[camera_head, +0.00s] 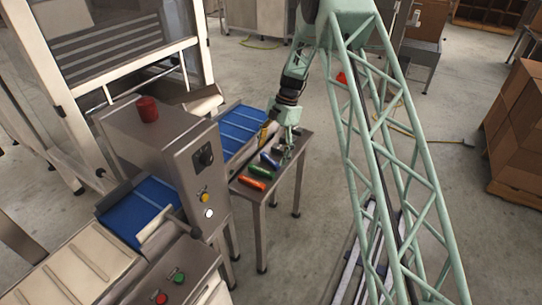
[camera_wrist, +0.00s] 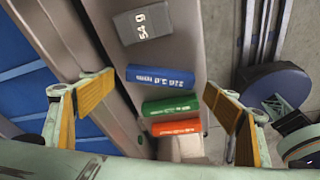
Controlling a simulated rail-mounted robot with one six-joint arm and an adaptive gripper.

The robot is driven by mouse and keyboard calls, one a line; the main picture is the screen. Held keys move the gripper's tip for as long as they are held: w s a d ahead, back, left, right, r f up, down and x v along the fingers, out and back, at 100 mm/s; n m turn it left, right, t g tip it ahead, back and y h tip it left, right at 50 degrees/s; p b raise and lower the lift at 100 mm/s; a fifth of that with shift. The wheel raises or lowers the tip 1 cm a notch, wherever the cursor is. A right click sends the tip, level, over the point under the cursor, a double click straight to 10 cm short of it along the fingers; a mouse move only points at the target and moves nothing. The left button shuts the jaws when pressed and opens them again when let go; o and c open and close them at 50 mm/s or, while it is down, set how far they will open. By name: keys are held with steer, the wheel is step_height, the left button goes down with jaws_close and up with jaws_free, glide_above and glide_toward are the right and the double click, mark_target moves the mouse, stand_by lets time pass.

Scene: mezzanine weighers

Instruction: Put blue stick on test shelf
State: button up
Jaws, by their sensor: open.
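The blue stick (camera_wrist: 160,76) lies on a narrow steel table (camera_head: 282,187), white print showing on its side in the wrist view. In the head view the blue stick (camera_head: 270,160) lies just in front of my gripper (camera_head: 281,145). In the wrist view my gripper (camera_wrist: 160,86) is open, its yellow-padded fingers apart, and the blue stick appears between the fingertips. Nothing is held. I cannot tell which surface is the test shelf.
A green stick (camera_wrist: 170,105) and an orange stick (camera_wrist: 176,127) lie beside the blue one. A grey block (camera_wrist: 143,23) with printing sits at the other end. A steel weigher housing (camera_head: 165,150) and blue conveyor (camera_head: 240,125) stand close on the left.

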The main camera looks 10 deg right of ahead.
steer(key=p+v, duration=0.2)
steer(key=v, duration=0.8)
steer(key=shift+r, duration=0.25)
stand_by(0.5)
